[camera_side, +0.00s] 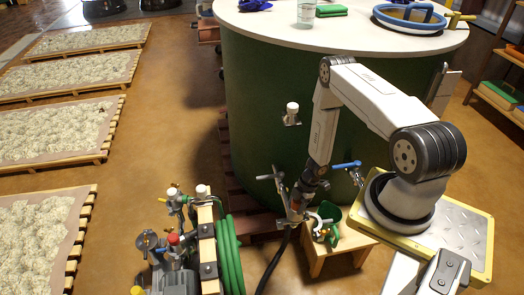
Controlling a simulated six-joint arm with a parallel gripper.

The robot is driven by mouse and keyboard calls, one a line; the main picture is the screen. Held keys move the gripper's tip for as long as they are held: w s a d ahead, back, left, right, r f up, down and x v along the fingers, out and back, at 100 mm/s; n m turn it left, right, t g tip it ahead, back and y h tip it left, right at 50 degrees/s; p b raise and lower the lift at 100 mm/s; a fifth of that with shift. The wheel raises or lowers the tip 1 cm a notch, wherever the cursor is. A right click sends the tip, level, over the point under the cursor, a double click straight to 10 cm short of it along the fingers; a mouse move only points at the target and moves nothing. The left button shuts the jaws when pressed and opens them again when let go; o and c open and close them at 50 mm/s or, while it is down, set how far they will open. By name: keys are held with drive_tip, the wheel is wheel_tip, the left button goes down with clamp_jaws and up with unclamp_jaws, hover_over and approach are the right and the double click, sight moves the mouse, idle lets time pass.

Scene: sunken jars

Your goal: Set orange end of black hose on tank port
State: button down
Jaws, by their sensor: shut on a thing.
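The large green tank (265,100) with a white top stands behind my arm. A valve with a blue handle (346,165) sticks out low on its side, and another fitting (272,178) shows to the left of my wrist. My gripper (297,208) is down beside the tank's lower wall, shut on the black hose (272,262) near its upper end. The hose runs down from the gripper to the bottom edge. Its orange end is small and partly hidden by the gripper. I cannot tell whether it touches a port.
A wooden stool (345,243) with a green scoop-like item (330,215) stands just right of the gripper. A coiled green hose (229,255) and pump fittings (172,240) stand at lower left. Pallets of pale material (45,125) line the left. Floor between is clear.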

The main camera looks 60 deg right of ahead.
unclamp_jaws()
idle(0.3)
drive_tip(key=shift+r, duration=5.7)
